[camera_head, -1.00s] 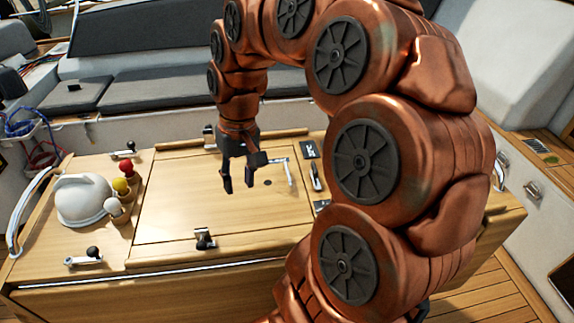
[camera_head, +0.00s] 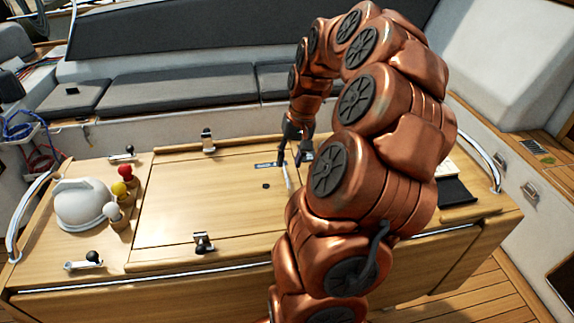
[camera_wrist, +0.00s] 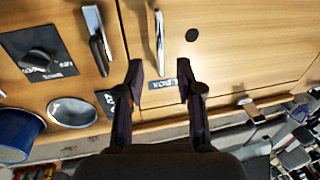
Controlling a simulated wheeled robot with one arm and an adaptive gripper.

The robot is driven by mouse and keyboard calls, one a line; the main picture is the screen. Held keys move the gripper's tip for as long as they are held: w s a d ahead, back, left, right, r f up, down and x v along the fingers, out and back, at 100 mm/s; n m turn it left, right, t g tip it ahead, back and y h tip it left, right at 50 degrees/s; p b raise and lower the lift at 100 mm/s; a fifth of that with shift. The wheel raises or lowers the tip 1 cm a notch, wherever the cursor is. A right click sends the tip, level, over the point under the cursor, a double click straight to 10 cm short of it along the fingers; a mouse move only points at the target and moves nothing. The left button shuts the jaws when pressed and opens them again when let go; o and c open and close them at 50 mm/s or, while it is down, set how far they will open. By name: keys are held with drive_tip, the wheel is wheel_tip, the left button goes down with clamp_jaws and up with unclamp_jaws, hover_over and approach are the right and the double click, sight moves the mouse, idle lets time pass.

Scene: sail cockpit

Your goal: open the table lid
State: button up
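The table lid (camera_head: 215,208) is a flat light-wood panel in the middle of the cockpit table, lying shut, with a small dark round hole. In the wrist view the lid (camera_wrist: 235,55) fills the upper right. A slim metal handle (camera_wrist: 159,42) lies on it near its edge, with a dark lettered label (camera_wrist: 162,84) close to its end. My gripper (camera_wrist: 157,80) is open and empty, its two fingers on either side of the label. In the head view my gripper (camera_head: 292,160) is over the lid's right part, partly hidden by my arm. I cannot tell whether it touches.
Metal latches stand at the lid's back (camera_head: 207,141) and front (camera_head: 203,242) edges. A second lever (camera_wrist: 97,40), a dial plate (camera_wrist: 40,52) and a blue cup (camera_wrist: 18,132) are beside the lid.

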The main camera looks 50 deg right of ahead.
sight(286, 173)
drive_tip(key=shift+w+a+f+p, duration=0.15)
drive_tip(key=shift+f+p, duration=0.1)
drive_tip(key=shift+f, duration=0.65)
drive_tip(key=shift+w+a+f+p, duration=0.15)
drive_tip(key=shift+f+p, duration=0.1)
drive_tip(key=shift+f, duration=0.65)
clamp_jaws()
